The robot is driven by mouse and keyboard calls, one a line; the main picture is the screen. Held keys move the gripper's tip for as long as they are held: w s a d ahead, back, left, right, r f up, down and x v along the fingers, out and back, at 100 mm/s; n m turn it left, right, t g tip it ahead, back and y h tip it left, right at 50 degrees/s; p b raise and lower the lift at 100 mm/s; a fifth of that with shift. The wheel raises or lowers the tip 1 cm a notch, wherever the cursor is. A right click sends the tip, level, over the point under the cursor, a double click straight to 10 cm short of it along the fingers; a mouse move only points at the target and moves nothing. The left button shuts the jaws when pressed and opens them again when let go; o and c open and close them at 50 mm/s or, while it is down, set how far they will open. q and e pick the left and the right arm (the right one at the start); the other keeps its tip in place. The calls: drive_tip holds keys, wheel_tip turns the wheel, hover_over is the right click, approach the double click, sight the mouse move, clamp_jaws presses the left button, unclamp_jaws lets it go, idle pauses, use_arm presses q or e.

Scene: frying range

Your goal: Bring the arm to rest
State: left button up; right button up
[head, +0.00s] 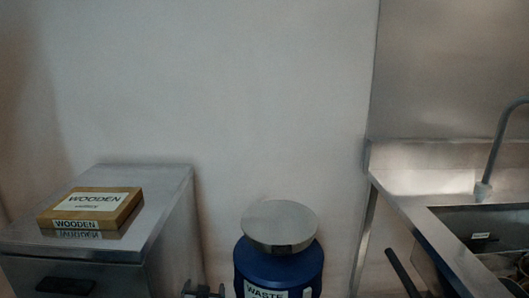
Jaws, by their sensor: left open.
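My left gripper (203,291) shows only at the bottom edge, between the steel cabinet and the blue waste bin. Its dark fingertips are apart and nothing shows between them. The rest of the left arm is below the picture. My right gripper is not in view.
A box labelled WOODEN (92,212) lies on the steel cabinet (165,190) at left. A blue waste bin (278,270) with a round steel lid (280,224) stands in the middle. At right are a steel sink (425,220), a faucet (497,150) and a dark bar (404,272).

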use_arm(q)
drive_tip(key=s+d+f+g+h, duration=0.15)
drive_tip(key=s+f+g, duration=0.35)
drive_tip(key=s+f, duration=0.65)
drive_tip(key=s+a+f+g+h, duration=0.15)
drive_tip(key=s+f+g, duration=0.25)
drive_tip(key=s+f, duration=0.75)
drive_tip(key=s+d+r+n+g+h, duration=0.1)
drive_tip(key=s+d+r+n+g, duration=0.15)
drive_tip(key=s, duration=0.55)
drive_tip(key=s+d+r+n+g+h, duration=0.1)
drive_tip(key=s+d+r+g+h, duration=0.15)
drive_tip(key=s, duration=0.65)
wheel_tip(320, 180, up, 16)
drive_tip(key=p, duration=1.7)
drive_tip(key=shift+w+f+m+t+y, duration=0.15)
drive_tip(key=shift+w+m+t+y, duration=0.05)
drive_tip(key=shift+m+t+y, duration=0.15)
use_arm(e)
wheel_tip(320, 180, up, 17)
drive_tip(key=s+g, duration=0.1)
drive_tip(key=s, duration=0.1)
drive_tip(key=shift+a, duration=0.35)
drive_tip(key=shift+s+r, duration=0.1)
